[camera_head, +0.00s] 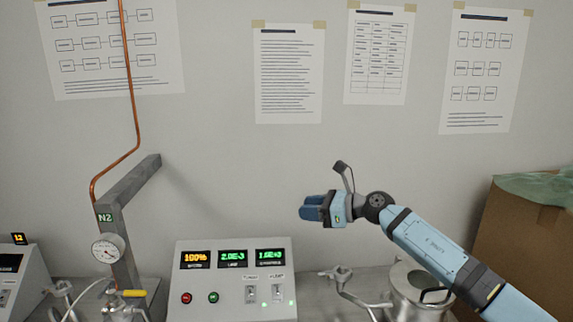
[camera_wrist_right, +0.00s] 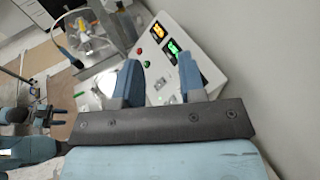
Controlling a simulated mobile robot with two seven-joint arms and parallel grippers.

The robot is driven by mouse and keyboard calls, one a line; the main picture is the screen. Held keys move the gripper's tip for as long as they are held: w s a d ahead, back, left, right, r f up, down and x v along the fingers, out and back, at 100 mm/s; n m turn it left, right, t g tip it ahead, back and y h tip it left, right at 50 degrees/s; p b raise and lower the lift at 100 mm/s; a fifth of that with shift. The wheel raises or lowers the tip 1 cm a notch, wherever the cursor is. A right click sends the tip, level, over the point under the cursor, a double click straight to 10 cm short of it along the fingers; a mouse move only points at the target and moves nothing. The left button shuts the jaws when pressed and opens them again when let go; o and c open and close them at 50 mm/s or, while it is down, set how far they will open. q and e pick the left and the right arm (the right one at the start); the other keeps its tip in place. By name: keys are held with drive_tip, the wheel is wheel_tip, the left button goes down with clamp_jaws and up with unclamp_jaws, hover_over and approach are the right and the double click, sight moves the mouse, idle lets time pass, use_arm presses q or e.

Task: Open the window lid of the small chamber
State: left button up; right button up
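My right gripper (camera_head: 304,208) is raised in front of the wall, above and to the right of the control box in the head view. In the right wrist view its two blue fingers (camera_wrist_right: 159,75) stand apart with nothing between them. A round metal chamber (camera_head: 418,284) with a wide flange stands at the lower right, partly hidden by my right arm. A metal fitting with a yellow valve handle (camera_head: 130,293) is at the lower left, cut off by the frame. I cannot tell which is the small chamber, and no window lid shows clearly.
The control box (camera_head: 234,302) with lit displays stands between the metal parts. A grey post with a gauge (camera_head: 107,248) and a copper pipe (camera_head: 134,100) rises at the left. A cardboard box (camera_head: 515,255) stands at the right.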

drive_tip(key=s+a+f+m+t+y, duration=0.2)
drive_tip(key=s+m+t, duration=0.3)
drive_tip(key=m, duration=0.3)
drive_tip(key=s+d+f+m+t+h, duration=0.2)
drive_tip(key=s+d+f+m+h, duration=0.65)
drive_tip(key=m, duration=0.75)
drive_tip(key=s+d+f+m+t+h, duration=0.2)
drive_tip(key=s+d+f+m+h, duration=0.7)
drive_tip(key=m, duration=0.7)
drive_tip(key=s+d+f+m+g, duration=0.2)
drive_tip(key=s+m+g, duration=0.15)
drive_tip(key=s, duration=0.55)
drive_tip(key=s+d+f+m+g+y, duration=0.15)
drive_tip(key=s+g, duration=0.25)
drive_tip(key=s, duration=0.6)
drive_tip(key=s+d+f+m+g, duration=0.1)
drive_tip(key=s+f+m+g, duration=0.25)
drive_tip(key=s, duration=0.55)
drive_tip(key=w+a+f+t+y, duration=0.1)
drive_tip(key=w+a+f+t, duration=0.2)
drive_tip(key=f, duration=0.3)
drive_tip(key=w+a+f+n+t+y, duration=0.1)
drive_tip(key=w+a+f+t, duration=0.1)
drive_tip(key=f, duration=0.5)
drive_tip(key=shift+w+a+t, duration=0.4)
drive_tip(key=shift+a+t, duration=0.05)
drive_tip(key=shift+t, duration=0.75)
